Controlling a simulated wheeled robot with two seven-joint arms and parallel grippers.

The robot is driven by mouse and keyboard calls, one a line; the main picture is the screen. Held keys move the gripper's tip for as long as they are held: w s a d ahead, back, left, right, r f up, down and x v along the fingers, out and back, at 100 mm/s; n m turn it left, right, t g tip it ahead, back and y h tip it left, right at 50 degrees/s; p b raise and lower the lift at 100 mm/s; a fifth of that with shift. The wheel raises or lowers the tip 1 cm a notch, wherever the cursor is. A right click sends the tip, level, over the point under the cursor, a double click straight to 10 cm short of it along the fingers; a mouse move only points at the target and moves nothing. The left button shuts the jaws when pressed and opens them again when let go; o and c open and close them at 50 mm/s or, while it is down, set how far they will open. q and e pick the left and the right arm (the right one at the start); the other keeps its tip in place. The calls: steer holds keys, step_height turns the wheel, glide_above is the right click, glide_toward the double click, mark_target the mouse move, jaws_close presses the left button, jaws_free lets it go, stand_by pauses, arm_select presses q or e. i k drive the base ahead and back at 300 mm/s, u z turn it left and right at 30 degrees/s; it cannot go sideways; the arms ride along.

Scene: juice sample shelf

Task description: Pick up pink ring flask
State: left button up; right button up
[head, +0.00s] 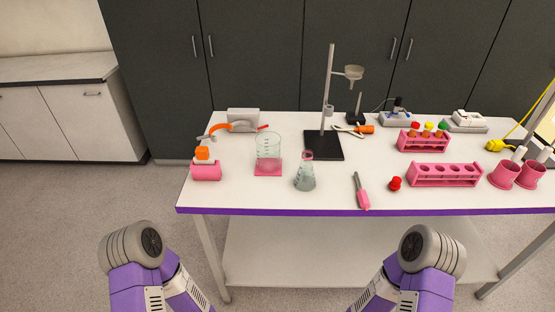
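The flask with a pink ring (305,174) is a small conical glass flask holding greyish liquid. It stands upright on the white table, near the front edge and left of the middle. The pink ring sits around its neck. My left arm comes in at the lower left and my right arm at the lower right, both in front of the table and well short of the flask. Neither gripper shows in the head view; only arm links are visible.
A glass beaker (268,150) on a pink base stands left of the flask. Behind is a ring stand (325,146) with a black base. A pink-handled tool (362,192) and red cap (395,183) lie to the right, near pink racks (445,182). The purple front edge (300,212) borders the table.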

mark_target(304, 179)
steer(key=u, duration=2.4)
steer(key=i, duration=1.5)
steer(key=z, duration=3.3)
steer(key=i, duration=0.5)
steer(key=z, duration=0.1)
